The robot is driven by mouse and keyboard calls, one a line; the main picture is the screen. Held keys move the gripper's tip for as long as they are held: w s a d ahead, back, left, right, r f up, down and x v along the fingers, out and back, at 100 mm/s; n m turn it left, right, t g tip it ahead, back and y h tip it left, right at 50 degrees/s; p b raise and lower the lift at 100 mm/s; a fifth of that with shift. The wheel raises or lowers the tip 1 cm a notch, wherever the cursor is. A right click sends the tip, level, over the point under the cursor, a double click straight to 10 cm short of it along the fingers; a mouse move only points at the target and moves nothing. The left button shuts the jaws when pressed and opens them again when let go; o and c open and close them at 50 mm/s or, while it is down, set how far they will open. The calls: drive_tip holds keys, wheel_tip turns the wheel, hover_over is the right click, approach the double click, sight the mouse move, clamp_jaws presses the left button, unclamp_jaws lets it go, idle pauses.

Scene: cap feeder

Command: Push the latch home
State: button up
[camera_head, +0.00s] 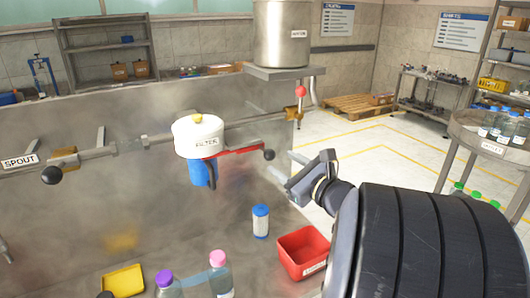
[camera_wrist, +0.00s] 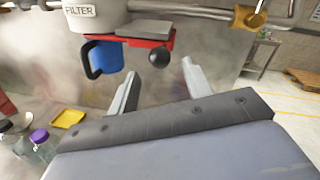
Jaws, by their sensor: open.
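The white filter housing (camera_head: 198,131) labelled FILTER hangs on a pipe along the steel panel. Below it is a red latch lever (camera_head: 238,152) ending in a black ball knob (camera_head: 269,155). The lever sticks out to the right. In the wrist view the red latch (camera_wrist: 150,42) and its knob (camera_wrist: 160,57) show just beyond my fingers. A blue bowl with a handle (camera_head: 199,172) sits under the housing and also shows in the wrist view (camera_wrist: 103,57). My gripper (camera_head: 286,166) is open and empty, to the right of the knob. I see no contact with the knob.
A white-and-blue cartridge (camera_head: 261,221), red bin (camera_head: 303,252), yellow tray (camera_head: 123,281) and capped bottles (camera_head: 220,275) stand low in front. A steel tank (camera_head: 282,35) and red-knobbed valve (camera_head: 300,92) are above right. The spout lever (camera_head: 52,174) is left. Space around the knob looks clear.

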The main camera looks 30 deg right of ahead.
sight(273, 158)
drive_tip(key=w, duration=0.3)
drive_tip(key=w+a+p, duration=0.1)
drive_tip(key=w, duration=0.2)
drive_tip(key=shift+w+a, duration=0.15)
drive_tip(key=shift+w, duration=0.05)
drive_tip(key=shift+c, duration=0.6)
clamp_jaws()
